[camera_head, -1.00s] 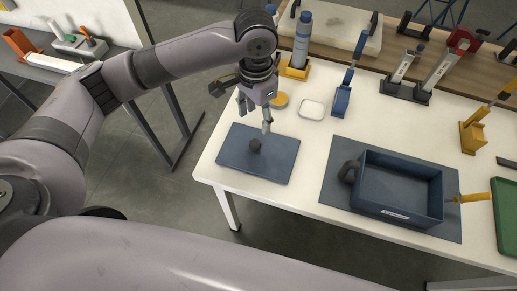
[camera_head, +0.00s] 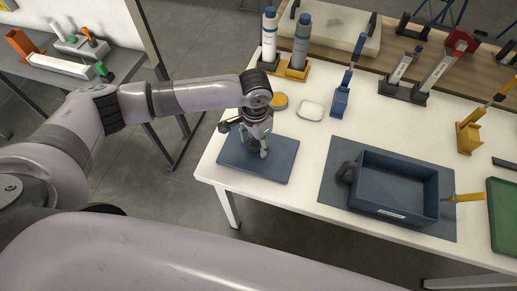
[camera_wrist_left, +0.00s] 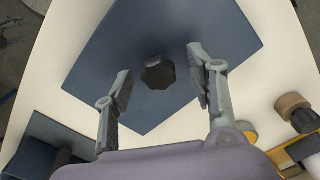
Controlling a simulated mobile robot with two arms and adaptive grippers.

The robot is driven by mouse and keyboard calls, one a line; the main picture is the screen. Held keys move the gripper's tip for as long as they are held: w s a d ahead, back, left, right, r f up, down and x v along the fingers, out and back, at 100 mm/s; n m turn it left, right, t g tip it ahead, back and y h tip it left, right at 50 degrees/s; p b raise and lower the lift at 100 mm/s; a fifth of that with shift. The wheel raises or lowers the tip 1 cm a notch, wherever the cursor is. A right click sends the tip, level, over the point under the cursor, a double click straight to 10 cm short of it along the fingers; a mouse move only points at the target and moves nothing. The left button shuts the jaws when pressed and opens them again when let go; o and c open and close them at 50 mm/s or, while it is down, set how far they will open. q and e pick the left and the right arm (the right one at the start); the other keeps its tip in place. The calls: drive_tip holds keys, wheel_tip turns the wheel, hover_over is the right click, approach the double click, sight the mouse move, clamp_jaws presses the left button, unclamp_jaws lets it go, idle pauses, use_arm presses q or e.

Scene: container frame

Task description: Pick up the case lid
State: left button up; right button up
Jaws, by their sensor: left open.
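The case lid (camera_head: 275,170) is a flat dark blue panel lying on the left part of the white table. Its dark round knob (camera_wrist_left: 158,73) stands near the panel's middle in the left wrist view; in the head view my gripper hides it. My left gripper (camera_head: 254,152) is over the lid, pointing down. In the left wrist view its two fingers (camera_wrist_left: 160,82) are open, one on each side of the knob, with gaps between. The open blue case (camera_head: 398,184) sits on a grey-blue mat to the right. My right gripper is not in view.
Behind the lid are a yellow round item (camera_head: 279,101), a small white dish (camera_head: 311,110) and bottles (camera_head: 302,42) in a yellow holder. A blue stand (camera_head: 341,101) and a green tray (camera_head: 503,205) are farther right. The table between lid and mat is clear.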

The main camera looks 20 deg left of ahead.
use_arm(q)
clamp_jaws()
idle(0.7)
